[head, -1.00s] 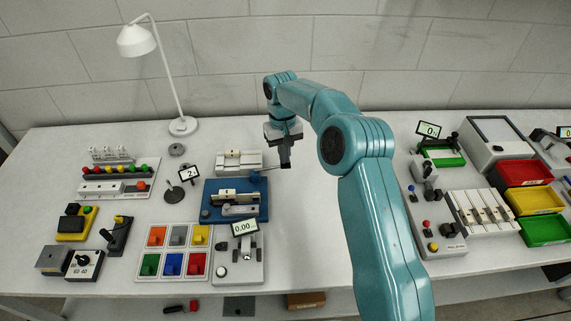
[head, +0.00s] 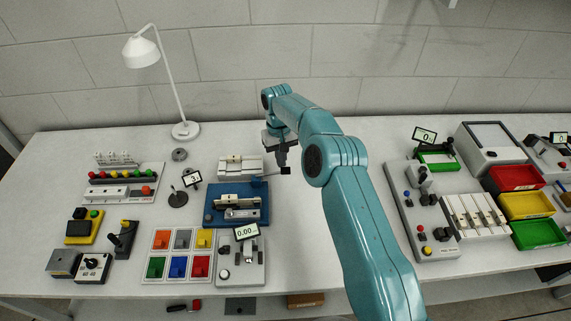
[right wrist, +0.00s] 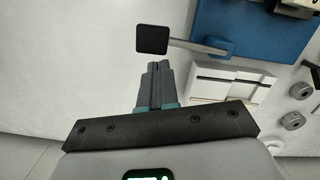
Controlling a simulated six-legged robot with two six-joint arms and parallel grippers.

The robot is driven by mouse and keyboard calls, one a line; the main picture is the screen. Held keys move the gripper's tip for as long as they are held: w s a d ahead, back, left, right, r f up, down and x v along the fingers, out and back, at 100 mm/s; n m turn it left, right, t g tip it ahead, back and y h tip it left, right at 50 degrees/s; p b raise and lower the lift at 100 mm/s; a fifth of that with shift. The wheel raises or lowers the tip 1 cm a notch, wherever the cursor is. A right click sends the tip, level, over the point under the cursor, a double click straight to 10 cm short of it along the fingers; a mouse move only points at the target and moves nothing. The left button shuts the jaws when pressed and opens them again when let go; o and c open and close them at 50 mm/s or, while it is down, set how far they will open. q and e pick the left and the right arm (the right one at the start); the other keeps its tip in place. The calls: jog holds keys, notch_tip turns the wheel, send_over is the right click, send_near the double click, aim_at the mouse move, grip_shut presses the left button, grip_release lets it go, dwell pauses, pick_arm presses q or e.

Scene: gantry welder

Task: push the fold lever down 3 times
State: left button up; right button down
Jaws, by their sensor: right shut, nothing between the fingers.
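The fold lever is a thin grey rod ending in a black square pad (head: 286,170), on the right side of a blue machine (head: 212,218). In the right wrist view the pad (right wrist: 152,39) lies just beyond my fingertips, and its rod runs right to the blue base (right wrist: 228,12). My right gripper (head: 282,162) is shut and empty, pointing down right by the pad; it also shows in the right wrist view (right wrist: 157,68). I cannot tell whether the fingertips touch the pad. A small display (head: 192,178) left of the machine appears to read 3. My left gripper is not in view.
A white block fixture (head: 232,166) stands behind the blue machine, and a scale-like device with a display (head: 246,232) in front. Coloured switches (head: 157,267) lie front left. A lamp (head: 186,130) stands at the back. The table right of the lever is largely clear beneath my arm.

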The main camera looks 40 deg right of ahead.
notch_tip(320, 180, up, 7)
jog(key=shift+w+r, duration=0.2)
jog(key=shift+w, duration=0.1)
jog(key=shift+s+d, duration=0.1)
jog(key=shift+s, duration=0.05)
dwell(1.1)
